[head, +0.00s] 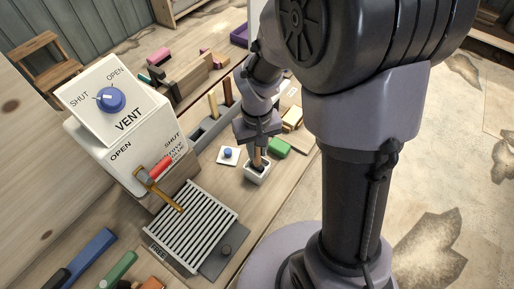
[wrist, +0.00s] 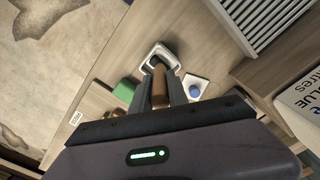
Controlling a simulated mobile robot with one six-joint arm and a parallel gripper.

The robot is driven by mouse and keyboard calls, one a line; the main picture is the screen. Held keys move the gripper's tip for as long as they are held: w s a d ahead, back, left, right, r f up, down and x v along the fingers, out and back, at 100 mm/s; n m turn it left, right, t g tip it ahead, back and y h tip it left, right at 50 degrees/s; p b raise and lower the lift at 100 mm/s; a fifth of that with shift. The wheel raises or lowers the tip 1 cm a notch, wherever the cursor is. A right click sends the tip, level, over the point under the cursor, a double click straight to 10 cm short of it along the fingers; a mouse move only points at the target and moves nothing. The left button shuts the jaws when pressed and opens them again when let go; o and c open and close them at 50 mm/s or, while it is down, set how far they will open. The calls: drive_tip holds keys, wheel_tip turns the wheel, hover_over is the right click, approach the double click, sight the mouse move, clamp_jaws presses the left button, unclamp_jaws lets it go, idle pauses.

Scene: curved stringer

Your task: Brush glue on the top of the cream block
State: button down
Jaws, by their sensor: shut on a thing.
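My gripper (head: 258,150) points down in the head view and is shut on a brush with a brown wooden handle (wrist: 160,88). The brush's lower end is at a small white square pot (head: 256,174), which also shows in the wrist view (wrist: 150,48). The bristles are hidden in or behind the pot's dark opening. A cream block (head: 292,118) lies behind a green block (head: 279,148), apart from my gripper. Its top looks plain at this size. In the wrist view the cream block is mostly hidden by my gripper.
A white plate with a blue button (head: 228,155) lies left of the pot. A grey holder (head: 206,131) with upright handles stands behind. The vent box (head: 118,150) with its red-handled lever and a slatted grate (head: 192,226) are at left. More blocks lie at the back.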

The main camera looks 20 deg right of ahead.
drive_tip(key=shift+f+b, duration=0.3)
drive_tip(key=shift+f, duration=0.05)
idle(0.7)
wheel_tip(320, 180, up, 11)
drive_tip(key=p, duration=0.9)
drive_tip(key=shift+f, duration=0.1)
